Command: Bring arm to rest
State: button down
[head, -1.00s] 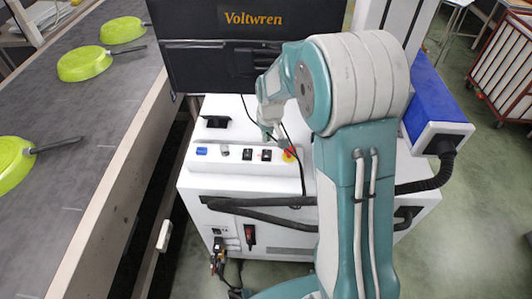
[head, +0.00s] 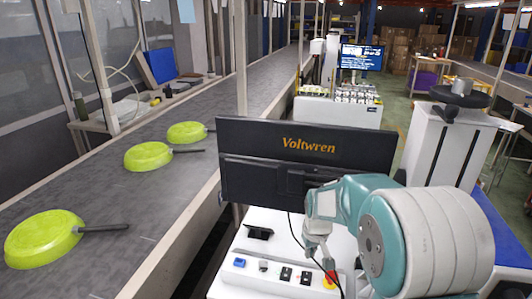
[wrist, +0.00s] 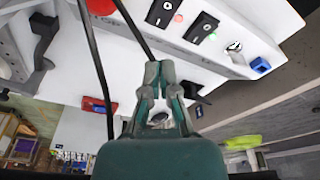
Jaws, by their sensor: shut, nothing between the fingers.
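My arm is folded at the lower right of the head view. My gripper (head: 320,257) points down above the white control box, near a red and yellow stop button (head: 329,281). In the wrist view my gripper (wrist: 160,72) shows its fingertips together with nothing between them. The control panel with its switches (wrist: 190,22) lies beyond the fingertips. I cannot tell the exact gap between the fingers and the box.
A black Voltwren monitor (head: 306,165) stands behind my gripper. A grey conveyor (head: 100,190) runs along the left with three green pans, one of them nearest (head: 45,238). Black cables hang close to the gripper. A white column (head: 440,145) stands at right.

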jog(key=s+r+m+t, duration=0.1)
jog(key=s+r+t, duration=0.1)
jog(key=s+r, duration=1.1)
jog(key=s+r+m+t, duration=0.1)
jog(key=s+r, duration=0.2)
jog(key=s, duration=1.1)
jog(key=shift+t, duration=0.4)
jog(key=shift+r, duration=0.1)
